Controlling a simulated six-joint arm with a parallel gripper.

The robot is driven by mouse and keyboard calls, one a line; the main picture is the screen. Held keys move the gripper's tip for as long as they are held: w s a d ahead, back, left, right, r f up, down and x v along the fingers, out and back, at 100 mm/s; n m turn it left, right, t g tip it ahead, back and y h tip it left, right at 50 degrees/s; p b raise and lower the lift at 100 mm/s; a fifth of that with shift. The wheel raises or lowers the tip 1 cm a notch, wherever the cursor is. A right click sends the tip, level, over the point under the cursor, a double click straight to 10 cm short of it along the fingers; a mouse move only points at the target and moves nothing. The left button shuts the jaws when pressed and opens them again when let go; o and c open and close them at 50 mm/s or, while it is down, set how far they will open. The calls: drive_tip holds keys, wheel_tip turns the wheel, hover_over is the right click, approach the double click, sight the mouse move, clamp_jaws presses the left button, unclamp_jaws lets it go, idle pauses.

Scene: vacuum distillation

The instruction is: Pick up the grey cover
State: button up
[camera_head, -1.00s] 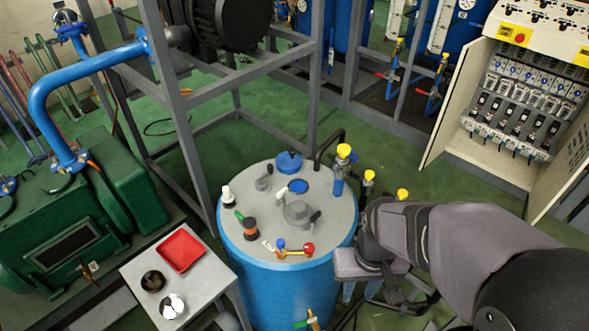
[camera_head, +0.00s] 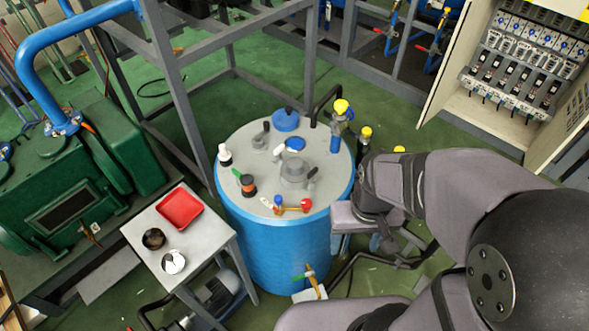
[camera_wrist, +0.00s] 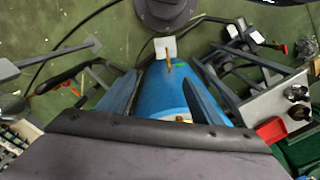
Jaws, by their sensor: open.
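A grey cover (camera_head: 294,172), a low round piece with a dark handle beside it, sits on the light grey top of the blue tank (camera_head: 272,252). A smaller grey piece with a handle (camera_head: 261,138) stands farther back on the same top. My gripper (camera_wrist: 160,80) is open and empty. In the head view it is beside the tank's right side, lower than the top, its fingertips mostly hidden by my wrist. In the wrist view the blue tank wall (camera_wrist: 163,97) and a brass valve stem show between and beyond the fingers. The grey cover is not visible there.
Several fittings stand on the tank top, including a red-handled valve (camera_head: 305,205) and yellow-capped valves (camera_head: 341,107) at its right rim. A small table (camera_head: 205,240) with a red tray (camera_head: 180,210) stands left. A metal frame (camera_head: 182,105) rises behind; an open electrical cabinet (camera_head: 520,85) is at right.

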drive_tip(key=t+b, duration=0.2)
drive_tip(key=t, duration=0.3)
approach(295, 164)
drive_tip(key=x, duration=0.2)
drive_tip(key=shift+g, duration=0.3)
drive_tip(key=shift+p+x, duration=1.55)
drive_tip(key=shift+x, duration=2.05)
drive_tip(key=shift+w, duration=0.2)
drive_tip(key=c, duration=1.3)
